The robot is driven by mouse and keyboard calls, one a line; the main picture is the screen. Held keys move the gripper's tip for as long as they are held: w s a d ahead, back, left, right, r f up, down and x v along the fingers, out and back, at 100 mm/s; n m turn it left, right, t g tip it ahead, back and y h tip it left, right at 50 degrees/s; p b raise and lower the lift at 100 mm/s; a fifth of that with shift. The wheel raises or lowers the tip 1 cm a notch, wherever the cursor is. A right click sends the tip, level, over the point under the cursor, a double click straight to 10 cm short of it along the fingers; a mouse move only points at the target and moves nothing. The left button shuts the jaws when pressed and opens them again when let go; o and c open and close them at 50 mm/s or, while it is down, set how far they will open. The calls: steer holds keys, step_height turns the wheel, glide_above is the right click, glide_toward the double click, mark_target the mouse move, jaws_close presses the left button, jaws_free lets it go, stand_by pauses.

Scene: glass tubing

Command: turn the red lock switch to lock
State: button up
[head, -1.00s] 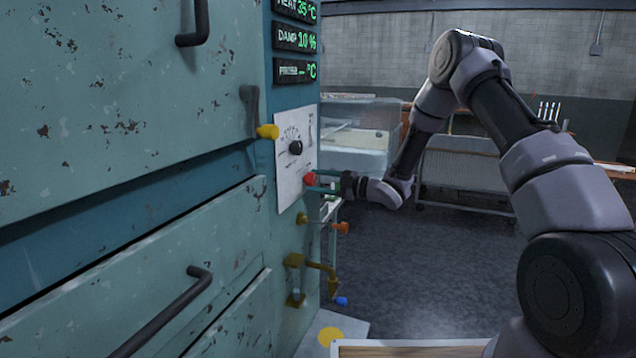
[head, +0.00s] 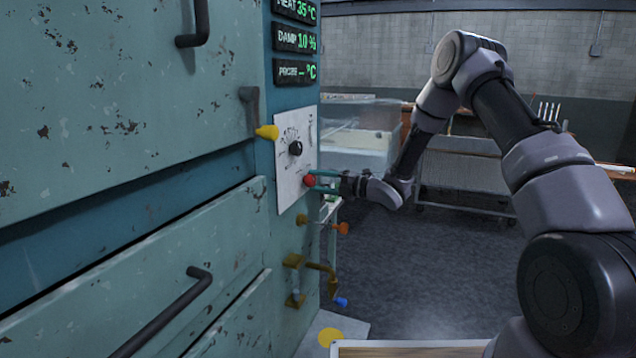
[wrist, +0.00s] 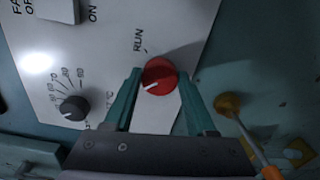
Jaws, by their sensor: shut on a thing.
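The red lock switch (head: 309,180) is a round red knob low on the white control panel (head: 284,181) on the side of the teal cabinet. In the wrist view the red knob (wrist: 159,76) has a white pointer line aimed toward the lower left, away from the "RUN" label (wrist: 139,40). My gripper (head: 318,180) is at the knob, its teal fingers on either side of it. In the wrist view the fingers (wrist: 156,85) flank the knob and hide part of the panel, including any lettering near the pointer's end.
A black dial (head: 295,148) sits above the red knob. A yellow knob (head: 267,132) sticks out at upper left. A brass valve with an orange handle (head: 342,228) and a brass pipe (head: 322,268) jut out below. Open floor (head: 420,270) lies right of the cabinet.

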steer(key=shift+n, duration=0.5)
steer(key=o, duration=1.4)
steer(key=shift+c, duration=0.2)
steer(key=shift+d, duration=0.1)
steer(key=v, duration=1)
steer(key=shift+d, duration=0.3)
steer(key=shift+s+r, duration=0.1)
